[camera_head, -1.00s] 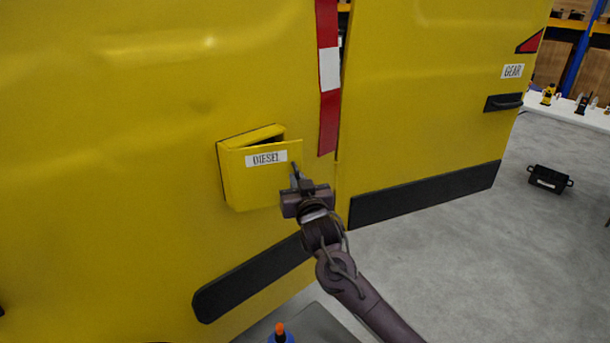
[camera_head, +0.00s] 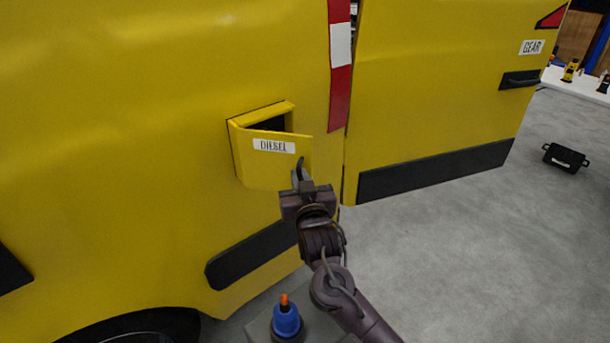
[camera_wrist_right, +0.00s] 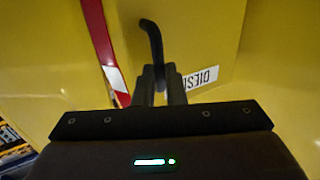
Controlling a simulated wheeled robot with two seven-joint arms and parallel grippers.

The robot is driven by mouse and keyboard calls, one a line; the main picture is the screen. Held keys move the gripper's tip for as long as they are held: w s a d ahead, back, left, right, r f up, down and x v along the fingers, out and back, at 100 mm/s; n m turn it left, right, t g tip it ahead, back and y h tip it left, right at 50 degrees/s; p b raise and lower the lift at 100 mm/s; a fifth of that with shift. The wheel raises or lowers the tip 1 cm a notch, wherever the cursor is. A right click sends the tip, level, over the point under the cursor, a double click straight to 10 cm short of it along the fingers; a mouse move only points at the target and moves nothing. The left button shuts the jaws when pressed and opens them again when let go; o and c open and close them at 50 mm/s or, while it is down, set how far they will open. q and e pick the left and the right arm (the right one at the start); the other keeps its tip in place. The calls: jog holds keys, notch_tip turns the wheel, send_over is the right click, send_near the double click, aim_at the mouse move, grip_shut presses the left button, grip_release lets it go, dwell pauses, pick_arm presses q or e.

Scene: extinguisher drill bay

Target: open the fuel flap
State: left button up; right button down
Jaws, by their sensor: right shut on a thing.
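The yellow fuel flap (camera_head: 262,168) with its white DIESEL label (camera_head: 274,145) stands partly open on the side of the yellow vehicle. It is hinged at its left, and a dark opening (camera_head: 272,124) shows behind its top edge. My right gripper (camera_head: 299,178) is shut at the flap's free right edge. The inside of the recess is mostly hidden by the flap. My left gripper is not in view.
The vehicle's rear door (camera_head: 430,90) with a GEAR label is at the right. A blue bottle-like object with an orange tip (camera_head: 286,320) stands on a grey surface below my arm. A black case (camera_head: 565,158) lies on the open grey floor at right.

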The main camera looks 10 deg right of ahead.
jog(key=shift+s+a+r, duration=0.1)
jog(key=shift+a+r, duration=0.15)
jog(key=shift+a, duration=0.3)
jog(key=c, duration=1.7)
grip_release()
jog(key=shift+a, duration=0.2)
jog(key=shift+o, duration=1)
jog(key=shift+w+a+f, duration=0.15)
jog(key=shift+w+a, duration=0.15)
jog(key=shift+s+d+f, duration=0.1)
jog(key=shift+d, duration=0.3)
jog(key=s+b, duration=0.2)
jog(key=s, duration=0.5)
jog(key=shift+s+d, duration=0.2)
jog(key=shift+s, duration=0.2)
